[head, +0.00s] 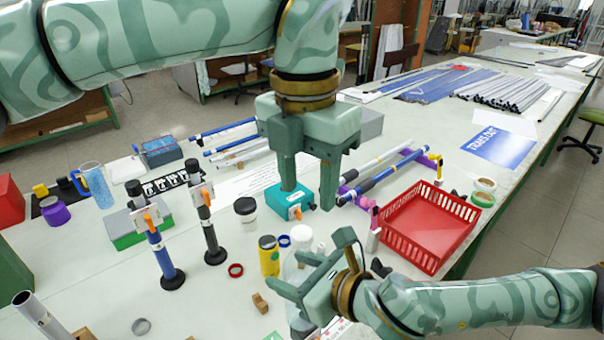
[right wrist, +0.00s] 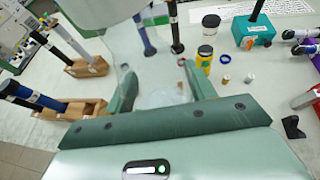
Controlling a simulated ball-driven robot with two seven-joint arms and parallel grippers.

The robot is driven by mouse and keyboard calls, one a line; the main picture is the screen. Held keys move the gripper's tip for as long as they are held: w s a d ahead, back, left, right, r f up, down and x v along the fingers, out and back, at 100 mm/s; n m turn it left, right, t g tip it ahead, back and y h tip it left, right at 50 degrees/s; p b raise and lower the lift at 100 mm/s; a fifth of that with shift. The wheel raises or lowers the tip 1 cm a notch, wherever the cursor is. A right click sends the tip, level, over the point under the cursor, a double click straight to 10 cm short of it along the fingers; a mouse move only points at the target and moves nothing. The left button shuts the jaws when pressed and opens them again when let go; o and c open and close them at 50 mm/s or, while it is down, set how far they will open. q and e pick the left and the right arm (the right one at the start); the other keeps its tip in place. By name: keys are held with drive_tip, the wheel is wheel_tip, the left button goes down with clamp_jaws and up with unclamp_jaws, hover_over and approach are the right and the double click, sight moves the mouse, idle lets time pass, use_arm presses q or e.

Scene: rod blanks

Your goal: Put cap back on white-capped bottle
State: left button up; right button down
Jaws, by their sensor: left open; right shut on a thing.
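A clear, see-through bottle (head: 302,262) stands near the front middle of the table, with a round white cap (head: 302,234) at its top. I cannot tell whether the cap is seated on the neck. My right gripper (head: 296,274) reaches in from the right and is shut around the bottle's body. In the right wrist view the bottle (right wrist: 165,97) shows faintly between my right fingers (right wrist: 162,84).
The teal box (head: 285,201) is behind the bottle. A yellow jar (head: 269,258), a blue ring (head: 284,241) and a black-lidded jar (head: 246,210) stand to the left. A red basket (head: 430,226) is at right. Upright rods (head: 207,228) stand further left.

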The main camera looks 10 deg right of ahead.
sight(302, 232)
use_arm(q)
drive_tip(key=n, duration=0.6)
drive_tip(key=shift+a+r+n, duration=0.1)
drive_tip(key=shift+r+n, duration=0.05)
drive_tip(key=shift+n, duration=0.15)
drive_tip(key=n, duration=0.6)
drive_tip(key=shift+a+r, duration=0.1)
drive_tip(key=n, duration=0.6)
drive_tip(key=shift+a, duration=0.1)
drive_tip(key=n, duration=0.6)
drive_tip(key=shift+f, duration=4)
